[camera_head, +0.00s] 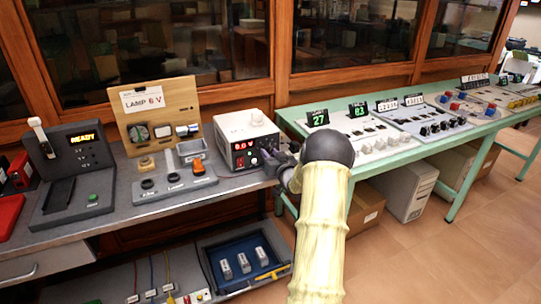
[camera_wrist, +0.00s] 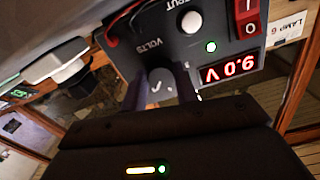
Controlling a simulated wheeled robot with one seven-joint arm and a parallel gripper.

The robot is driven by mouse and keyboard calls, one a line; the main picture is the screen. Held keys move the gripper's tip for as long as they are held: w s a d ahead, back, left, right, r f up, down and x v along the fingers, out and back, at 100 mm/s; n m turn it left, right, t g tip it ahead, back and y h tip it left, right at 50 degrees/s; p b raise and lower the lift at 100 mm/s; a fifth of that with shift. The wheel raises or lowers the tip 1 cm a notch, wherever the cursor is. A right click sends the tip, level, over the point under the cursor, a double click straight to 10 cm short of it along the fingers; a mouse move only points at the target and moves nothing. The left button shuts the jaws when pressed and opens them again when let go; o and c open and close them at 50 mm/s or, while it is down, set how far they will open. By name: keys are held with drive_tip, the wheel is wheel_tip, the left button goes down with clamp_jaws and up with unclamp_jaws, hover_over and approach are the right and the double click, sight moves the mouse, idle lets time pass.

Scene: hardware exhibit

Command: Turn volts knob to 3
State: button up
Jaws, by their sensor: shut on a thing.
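The power supply (camera_head: 248,140) is a white box with a dark front, a red lit display (camera_head: 243,145) and a red switch. In the wrist view its display (camera_wrist: 230,68) looks turned over; its first digit could be 6 or 9, followed by 0 and V. The volts knob (camera_wrist: 161,84) is dark grey with a pale mark, beside the VOLTS label. My gripper (camera_wrist: 162,88) is shut on the knob, one finger on each side. In the head view my gripper (camera_head: 268,160) is at the panel's lower right, where the fingers hide the knob.
A LAMP 6 V board (camera_head: 155,100) stands left of the supply. A grey control block (camera_head: 174,184) with an orange knob sits in front of it. A green table (camera_head: 345,168) with display panels is to the right. An open drawer (camera_head: 215,280) lies below.

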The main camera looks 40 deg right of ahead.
drive_tip(key=shift+f+n+b, duration=0.1)
drive_tip(key=shift+n+b, duration=0.3)
drive_tip(key=shift+b, duration=0.15)
drive_tip(key=n+b, duration=0.4)
drive_tip(key=shift+f+b, duration=0.15)
drive_tip(key=shift+b, duration=0.2)
drive_tip(key=n+b, duration=0.3)
drive_tip(key=n, duration=0.1)
drive_tip(key=shift+b, duration=0.3)
drive_tip(key=n+b, duration=0.4)
drive_tip(key=shift+d+n+b, duration=0.15)
drive_tip(key=shift+n+b, duration=0.15)
drive_tip(key=n+b, duration=0.8)
drive_tip(key=shift+r+n, duration=0.25)
drive_tip(key=shift+n, duration=0.15)
drive_tip(key=shift+r+n+b, duration=0.15)
drive_tip(key=shift+n+b, duration=0.65)
drive_tip(key=shift+b, duration=0.15)
